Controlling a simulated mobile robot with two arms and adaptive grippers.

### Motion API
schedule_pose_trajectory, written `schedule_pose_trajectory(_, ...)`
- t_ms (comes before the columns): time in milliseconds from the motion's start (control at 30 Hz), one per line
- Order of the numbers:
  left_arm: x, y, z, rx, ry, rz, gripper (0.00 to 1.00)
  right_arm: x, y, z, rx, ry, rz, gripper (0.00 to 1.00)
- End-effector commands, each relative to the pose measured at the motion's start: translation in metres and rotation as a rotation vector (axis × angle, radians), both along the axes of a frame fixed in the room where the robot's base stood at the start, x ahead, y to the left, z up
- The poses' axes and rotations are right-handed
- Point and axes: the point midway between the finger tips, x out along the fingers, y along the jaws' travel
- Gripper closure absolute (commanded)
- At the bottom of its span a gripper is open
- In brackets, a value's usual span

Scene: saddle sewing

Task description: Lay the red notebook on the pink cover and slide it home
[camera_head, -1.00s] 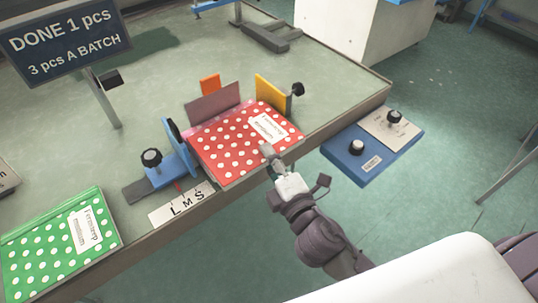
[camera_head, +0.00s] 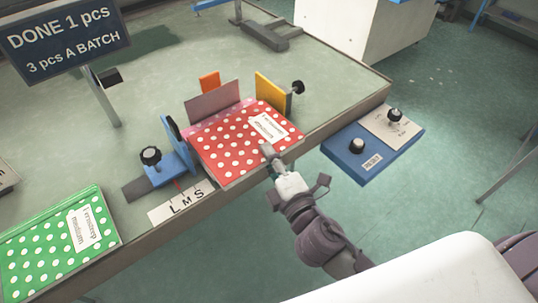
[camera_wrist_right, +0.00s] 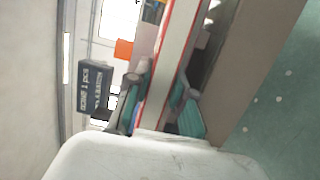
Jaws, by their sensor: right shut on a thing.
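The red notebook (camera_head: 235,145) with white dots and a white label lies flat between the guides at the table's front edge. The pink cover (camera_head: 200,130) shows as a thin strip along the notebook's back-left side; the rest is hidden under it. My right gripper (camera_head: 270,155) is shut on the notebook's front edge. In the right wrist view the notebook (camera_wrist_right: 174,70) stands edge-on between the fingers of my right gripper (camera_wrist_right: 160,100). My left gripper is not in view.
A blue guide (camera_head: 172,150) stands left, a mauve plate (camera_head: 213,103) behind, and a yellow guide (camera_head: 268,92) back right. A green notebook (camera_head: 60,245) lies front left. A blue control box (camera_head: 365,165) sits right. A sign (camera_head: 65,40) stands back left.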

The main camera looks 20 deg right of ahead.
Motion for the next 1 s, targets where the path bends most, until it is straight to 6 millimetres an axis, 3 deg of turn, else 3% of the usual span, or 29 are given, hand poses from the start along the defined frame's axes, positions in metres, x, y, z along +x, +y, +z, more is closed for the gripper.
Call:
schedule_pose_trajectory(33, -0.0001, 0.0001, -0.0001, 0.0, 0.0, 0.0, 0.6, 0.0002, 0.0, 0.0014, 0.002, -0.004, 0.0, 0.74)
schedule_pose_trajectory(200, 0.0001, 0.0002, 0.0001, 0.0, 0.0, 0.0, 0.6, 0.0001, 0.0, 0.0009, 0.001, -0.002, 0.0, 0.48)
schedule_pose_trajectory(1000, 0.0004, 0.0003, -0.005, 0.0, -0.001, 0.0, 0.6, -0.0087, -0.0033, -0.0052, 0.0, 0.003, -0.001, 0.48)
